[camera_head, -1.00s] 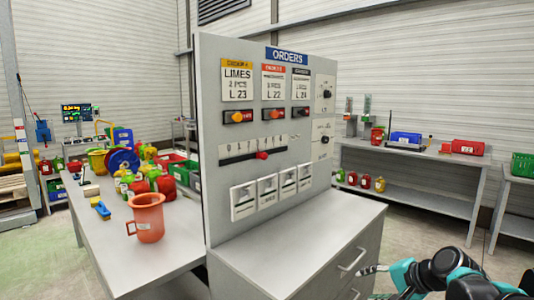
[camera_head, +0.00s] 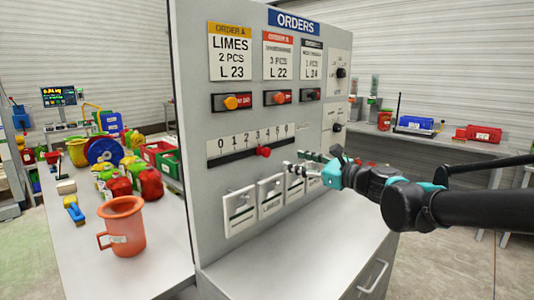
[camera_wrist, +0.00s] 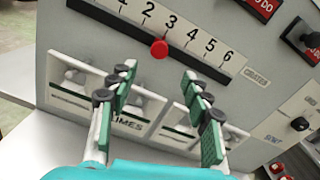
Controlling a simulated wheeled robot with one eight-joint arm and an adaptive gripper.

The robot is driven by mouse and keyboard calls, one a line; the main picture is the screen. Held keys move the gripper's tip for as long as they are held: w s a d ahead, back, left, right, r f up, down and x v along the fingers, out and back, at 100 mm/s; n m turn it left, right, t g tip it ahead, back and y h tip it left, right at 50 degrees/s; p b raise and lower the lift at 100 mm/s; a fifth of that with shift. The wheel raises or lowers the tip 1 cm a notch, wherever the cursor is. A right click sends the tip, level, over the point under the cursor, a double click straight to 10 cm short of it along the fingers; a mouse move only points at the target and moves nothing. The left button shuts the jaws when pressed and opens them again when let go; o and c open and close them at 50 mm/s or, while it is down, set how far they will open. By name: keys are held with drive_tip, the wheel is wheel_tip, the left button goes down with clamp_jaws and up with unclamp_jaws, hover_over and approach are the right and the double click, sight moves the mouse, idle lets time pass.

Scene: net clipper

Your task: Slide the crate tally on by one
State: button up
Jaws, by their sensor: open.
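The crate tally is a pale number strip (camera_head: 250,140) on the grey orders board, with a dark slot under the numbers. Its red knob (camera_head: 263,151) sits in the slot; in the wrist view the knob (camera_wrist: 159,48) stands close to below the 3, with 4, 5 and 6 free to its right. My gripper (camera_head: 300,168) is to the right of the knob in the head view, in front of the lower cards. In the wrist view my gripper (camera_wrist: 160,76) is open and empty, its fingers on either side of the knob's line of sight. Contact is not visible.
White hooked cards (camera_head: 240,211) hang below the tally. Order switches (camera_head: 232,102) sit above it, and dials (camera_head: 341,72) are on the board's right side. A grey cabinet top (camera_head: 300,250) juts out below. An orange jug (camera_head: 122,227) stands on the left table.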

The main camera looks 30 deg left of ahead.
sight(268, 153)
drive_tip(key=x, duration=1.3)
drive_tip(key=shift+f, duration=0.1)
clamp_jaws()
